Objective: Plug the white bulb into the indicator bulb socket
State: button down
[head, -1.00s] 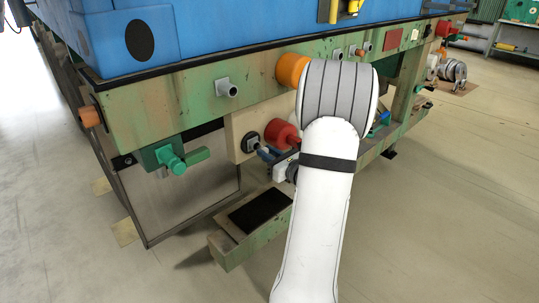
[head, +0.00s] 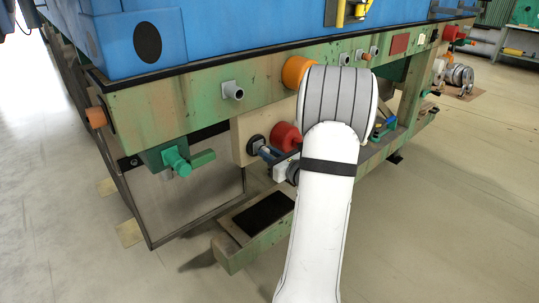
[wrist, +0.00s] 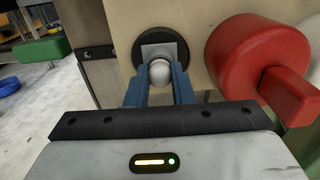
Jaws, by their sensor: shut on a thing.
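The white bulb (wrist: 159,73) sits between the two blue fingers of my gripper (wrist: 160,88) in the wrist view; the gripper is shut on it. Directly behind the bulb is the indicator bulb socket (wrist: 144,50), a light grey square plate on a black round base, fixed to a beige panel. The bulb overlaps the plate's lower part, and I cannot tell whether it touches or is inside. In the head view, the blue fingers of my gripper (head: 269,153) point left at the socket (head: 256,142), very close to it. The bulb is not distinguishable there.
A large red knob (wrist: 247,58) stands just right of the fingers; it also shows in the head view (head: 286,136). A green valve (head: 175,160) is on the left of the bench frame. An orange cylinder (head: 296,72) is above my gripper. The floor in front is open.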

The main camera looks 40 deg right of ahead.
jog(key=c, duration=0.9)
grip_release()
jog(key=shift+s, duration=0.35)
jog(key=shift+s+d, duration=0.15)
jog(key=shift+s, duration=1.7)
jog(key=shift+s, duration=0.1)
jog(key=s, duration=0.7)
jog(key=shift+s+d, duration=0.25)
jog(key=shift+s, duration=0.1)
